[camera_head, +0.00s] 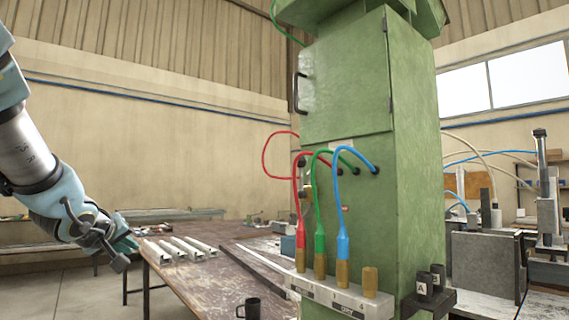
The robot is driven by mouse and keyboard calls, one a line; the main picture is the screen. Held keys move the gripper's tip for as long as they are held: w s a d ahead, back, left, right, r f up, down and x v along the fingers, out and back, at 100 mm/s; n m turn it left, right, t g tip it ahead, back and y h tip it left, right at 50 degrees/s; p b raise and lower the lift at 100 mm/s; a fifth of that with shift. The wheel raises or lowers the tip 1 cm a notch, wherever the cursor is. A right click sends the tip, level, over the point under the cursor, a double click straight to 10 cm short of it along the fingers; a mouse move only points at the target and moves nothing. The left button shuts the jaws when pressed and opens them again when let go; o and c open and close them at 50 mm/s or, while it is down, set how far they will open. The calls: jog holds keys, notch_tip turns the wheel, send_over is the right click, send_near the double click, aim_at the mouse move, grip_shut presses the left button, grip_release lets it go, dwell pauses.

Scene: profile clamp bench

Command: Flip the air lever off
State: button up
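A green machine cabinet (348,80) stands at the centre. Red (296,205), green (319,212) and blue (343,213) air hoses run from its front to brass fittings on a pale numbered manifold block (340,297). Small dark fittings (302,162) sit at the cabinet's left edge, partly behind the red hose. I cannot make out which part is the air lever. My gripper (107,240) is at the left, well apart from the cabinet and hoses, above the table's left end. Its fingers are too small and overlapped to show whether they are open.
A black holder with dark cylinders (424,286) juts out right of the manifold. Grey clamp machinery (485,265) stands at the right. The air between my gripper and the cabinet looks clear.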

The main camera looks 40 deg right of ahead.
jog(key=s+d+r+h, duration=0.2)
jog(key=d+r, duration=0.2)
jog(key=s+d+r+m+g+h, duration=0.1)
jog(key=s+d+r+h, duration=0.1)
jog(key=d+r, duration=0.2)
jog(key=s+d+r+g+h, duration=0.1)
jog(key=s+d+r+h, duration=0.1)
jog(key=d+r+h, duration=0.1)
jog(key=shift+s+d+r, duration=0.2)
jog(key=shift+d+r, duration=0.25)
jog(key=shift+d, duration=0.25)
jog(key=shift+s+d+r, duration=0.15)
jog(key=shift+d+r, duration=0.25)
jog(key=shift+d, duration=0.3)
grip_shut()
jog(key=s+d+r+m+g+h, duration=0.2)
jog(key=s+d+r+g+h, duration=0.2)
jog(key=s, duration=0.7)
jog(key=d+r+g, duration=0.2)
jog(key=d+r, duration=0.1)
jog(key=r, duration=0.1)
jog(key=shift+d+r+m, duration=0.2)
jog(key=shift+m, duration=0.2)
jog(key=p, duration=0.1)
send_over(301, 178)
jog(key=w+a, duration=0.1)
jog(key=w, duration=0.3)
jog(key=shift+s+a+f, duration=0.3)
jog(key=shift+s+f, duration=0.1)
jog(key=shift+s, duration=0.3)
